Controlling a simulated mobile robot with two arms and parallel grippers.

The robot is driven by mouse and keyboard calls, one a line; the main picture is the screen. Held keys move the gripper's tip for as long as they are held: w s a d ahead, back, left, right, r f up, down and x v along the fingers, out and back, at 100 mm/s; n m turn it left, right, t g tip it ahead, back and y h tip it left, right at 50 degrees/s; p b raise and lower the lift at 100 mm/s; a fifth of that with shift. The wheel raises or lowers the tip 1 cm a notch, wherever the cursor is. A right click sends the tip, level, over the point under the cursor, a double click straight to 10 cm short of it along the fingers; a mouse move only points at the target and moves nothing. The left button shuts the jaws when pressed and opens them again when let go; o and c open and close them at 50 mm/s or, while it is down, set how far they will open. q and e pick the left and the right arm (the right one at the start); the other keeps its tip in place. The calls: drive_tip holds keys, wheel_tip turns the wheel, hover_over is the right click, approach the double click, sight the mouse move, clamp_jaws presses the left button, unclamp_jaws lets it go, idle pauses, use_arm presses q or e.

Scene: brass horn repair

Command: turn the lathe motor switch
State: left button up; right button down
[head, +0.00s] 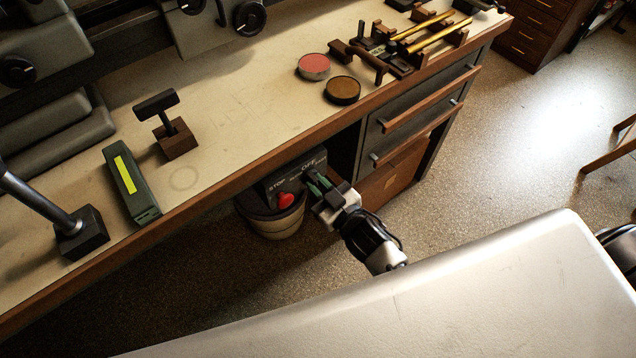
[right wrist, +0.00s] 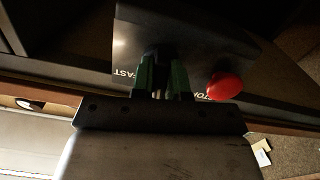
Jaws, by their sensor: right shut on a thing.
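The lathe motor switch box (head: 277,183) is a dark box below the front edge of the bench, with white lettering including STOP and OFF. A red stop button (head: 285,200) sticks out of its left part. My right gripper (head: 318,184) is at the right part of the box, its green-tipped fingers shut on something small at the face. In the right wrist view the fingers (right wrist: 163,75) meet the dark box face (right wrist: 190,42), beside the red button (right wrist: 224,86). The part between the fingers, likely the switch knob, is mostly hidden. My left gripper is not in view.
The bench top (head: 235,110) carries a green box with a yellow stripe (head: 130,185), two round tins (head: 314,66), and a wooden rack with brass tubes (head: 430,35). A bucket (head: 272,222) stands under the switch box. Drawers (head: 420,110) are to the right.

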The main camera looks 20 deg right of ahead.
drive_tip(key=n, duration=0.5)
drive_tip(key=shift+n, duration=0.4)
idle(0.3)
drive_tip(key=c, duration=1.1)
unclamp_jaws()
drive_tip(key=v, duration=1.1)
